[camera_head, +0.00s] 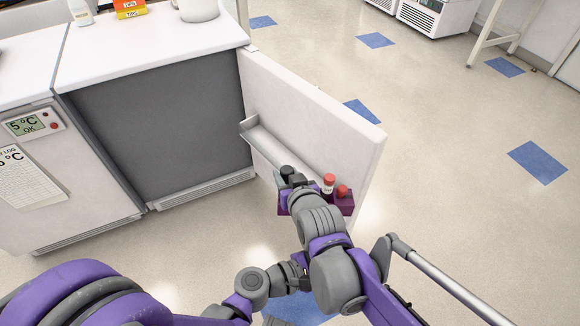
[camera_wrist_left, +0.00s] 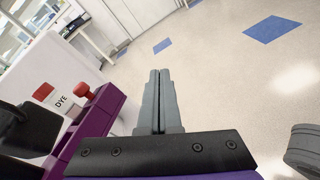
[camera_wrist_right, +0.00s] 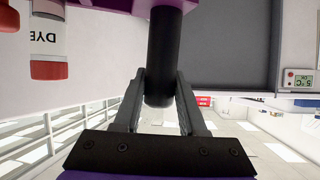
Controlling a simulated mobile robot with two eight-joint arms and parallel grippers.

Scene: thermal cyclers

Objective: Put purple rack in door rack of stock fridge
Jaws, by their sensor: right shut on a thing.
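The purple rack (camera_head: 346,203) is held beside the inner face of the fridge's open white door (camera_head: 300,88), with a red-capped tube (camera_head: 328,184) and another red cap in it. My right gripper (camera_wrist_right: 160,85) is shut on a black cylindrical part (camera_wrist_right: 163,50) of the rack. The pale door rack (camera_head: 290,148) runs along the door's inner face; the rack is at its near end. Whether they touch is unclear. My left gripper (camera_wrist_left: 159,75) is shut and empty, close beside the purple rack (camera_wrist_left: 95,125) in the left wrist view; the right arm hides it in the head view.
The fridge's dark grey front (camera_head: 160,120) is left of the door, under a white worktop (camera_head: 150,45). A white unit with a 5 °C display (camera_head: 28,124) is at the far left. Open tiled floor (camera_head: 450,150) lies right of the door.

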